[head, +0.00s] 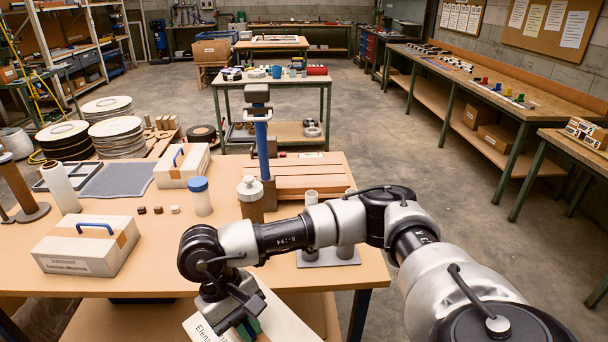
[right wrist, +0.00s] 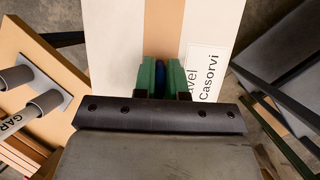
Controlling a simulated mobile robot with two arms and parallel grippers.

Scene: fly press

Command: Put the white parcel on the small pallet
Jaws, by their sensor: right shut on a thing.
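My right gripper (head: 248,328) is low in the head view, at the table's front edge. In the right wrist view its green fingers (right wrist: 161,76) are shut on the blue handle of a white parcel (right wrist: 200,30) with a tan band and a name label. The parcel's white top also shows in the head view (head: 285,318), partly hidden by the gripper and cut off by the frame. A slatted brown wooden platform (head: 300,174), which looks like the small pallet, lies on the table's far right part, with nothing clearly on it. My left gripper is not in view.
Two other white parcels with blue handles stand on the table, one front left (head: 85,250) and one farther back (head: 183,168). Grey posts on a plate (head: 328,258) are beside my arm.

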